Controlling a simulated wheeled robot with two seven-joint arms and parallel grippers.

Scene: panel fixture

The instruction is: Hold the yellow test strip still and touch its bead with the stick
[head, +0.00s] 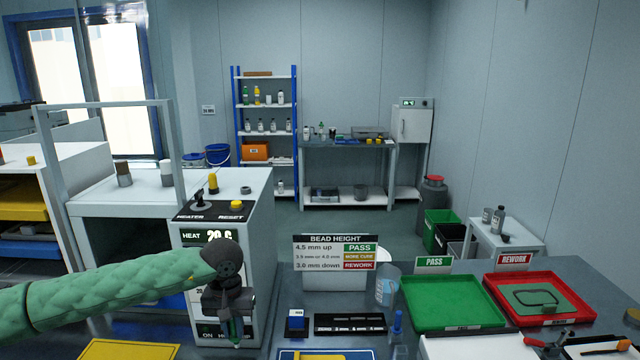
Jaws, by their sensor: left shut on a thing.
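My left gripper (232,320) hangs at the lower left of centre, in front of the white panel box, pointing down. It is shut on a slim dark green stick (236,331), which shows only in part between the fingers. A yellow strip (318,357) lies on a blue-edged mat (367,354) at the bottom edge, to the right of the gripper and apart from it. The strip is cut off by the picture edge, and no bead can be made out on it. My right gripper is not in view.
A bead height sign (335,255) stands behind a black gauge block (349,323), a small blue block (297,322) and a clear cup (387,286). A green tray (452,325) and a red tray (578,344) stand at the right. The white panel box (195,238) rises behind my gripper.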

